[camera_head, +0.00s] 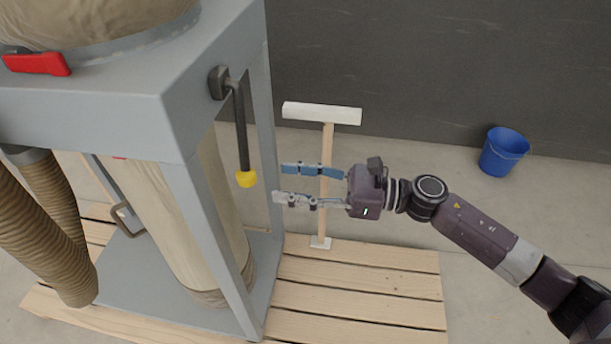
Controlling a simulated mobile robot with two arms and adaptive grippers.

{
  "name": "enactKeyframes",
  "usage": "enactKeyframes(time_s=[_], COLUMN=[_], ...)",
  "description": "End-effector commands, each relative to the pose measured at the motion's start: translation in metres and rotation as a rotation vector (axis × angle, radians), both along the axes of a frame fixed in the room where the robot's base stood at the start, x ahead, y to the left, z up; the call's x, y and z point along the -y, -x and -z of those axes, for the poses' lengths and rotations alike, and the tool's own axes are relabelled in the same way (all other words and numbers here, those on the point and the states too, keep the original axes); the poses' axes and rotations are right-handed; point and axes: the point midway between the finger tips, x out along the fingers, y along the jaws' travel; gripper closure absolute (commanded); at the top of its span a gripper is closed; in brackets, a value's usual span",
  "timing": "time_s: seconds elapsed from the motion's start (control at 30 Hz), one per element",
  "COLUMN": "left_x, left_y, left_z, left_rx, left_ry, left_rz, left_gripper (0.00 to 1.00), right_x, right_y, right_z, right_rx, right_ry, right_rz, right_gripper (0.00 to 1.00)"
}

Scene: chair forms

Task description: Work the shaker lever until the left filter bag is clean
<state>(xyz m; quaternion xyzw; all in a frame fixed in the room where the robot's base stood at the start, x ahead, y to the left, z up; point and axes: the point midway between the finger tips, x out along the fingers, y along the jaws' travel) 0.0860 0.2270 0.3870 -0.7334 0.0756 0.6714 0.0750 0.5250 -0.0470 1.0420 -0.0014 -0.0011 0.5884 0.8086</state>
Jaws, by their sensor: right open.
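The shaker lever (240,130) is a dark rod with a yellow knob (246,179). It hangs down from a pivot on the right side of the grey machine frame (120,115). A beige filter bag (90,22) bulges above the frame, with its top out of view; I cannot tell how clean it is. My right gripper (282,183) is open, its fingers pointing left toward the knob. The fingertips are apart from the knob, to its right, with a grey frame post (262,120) close by. My left gripper is not in view.
A T-shaped wooden piece (322,113) stands behind my right gripper. A wooden pallet (360,285) lies under the machine. Ribbed hoses (45,235) hang at left, near a long beige bag (170,225). A blue bucket (503,152) stands by the dark wall at right.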

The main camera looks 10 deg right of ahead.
Motion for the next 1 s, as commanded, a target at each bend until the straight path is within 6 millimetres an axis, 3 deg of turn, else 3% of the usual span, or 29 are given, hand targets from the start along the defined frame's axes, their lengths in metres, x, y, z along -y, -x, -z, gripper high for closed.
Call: enactKeyframes(time_s=[0.03, 0.2, 0.43, 0.9, 1.0], left_x=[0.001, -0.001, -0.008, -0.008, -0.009], left_y=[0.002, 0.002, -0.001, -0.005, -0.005], left_z=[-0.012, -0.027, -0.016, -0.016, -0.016], left_rx=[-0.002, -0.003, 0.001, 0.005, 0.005], left_ry=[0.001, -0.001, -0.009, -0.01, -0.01], left_rz=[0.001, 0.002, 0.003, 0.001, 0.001], left_gripper=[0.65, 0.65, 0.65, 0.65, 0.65], right_x=[-0.011, -0.043, -0.074, -0.086, -0.086], right_y=[-0.004, -0.014, -0.024, -0.028, -0.028], right_z=[-0.008, -0.007, -0.001, -0.001, -0.001], right_rx=[0.0, -0.001, -0.001, -0.003, -0.003], right_ry=[-0.004, -0.003, -0.003, -0.002, -0.002], right_rz=[0.0, -0.001, 0.001, 0.001, 0.001], right_gripper=[0.54, 0.54, 0.54, 0.54, 0.65])
